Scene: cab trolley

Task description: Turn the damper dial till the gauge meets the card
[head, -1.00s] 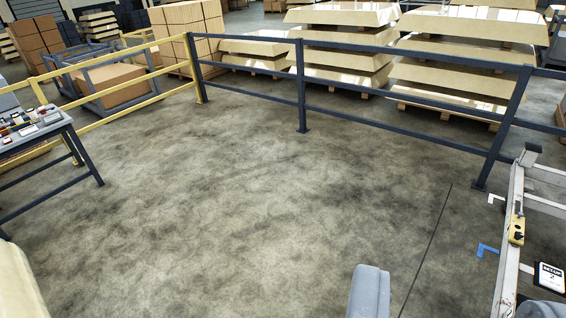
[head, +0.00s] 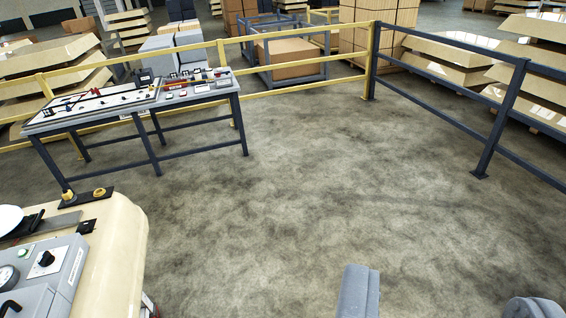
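A grey control box (head: 62,285) is at the lower left, partly cut off by the frame edge. It carries a round white gauge (head: 7,276), cut off at the left, and a black dial (head: 46,258) on a white plate. The gauge needle and any card by it are too small to read. My gripper (head: 440,297) shows at the bottom right as two grey fingers wide apart, with only bare floor between them. It is far to the right of the dial and touches nothing.
The box is on a cream rounded body (head: 118,250) with yellow knobs (head: 99,192). A workbench (head: 150,110) with tools stands behind it. A yellow rail (head: 290,92) and a dark rail (head: 505,110) close off the back. The middle floor is clear.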

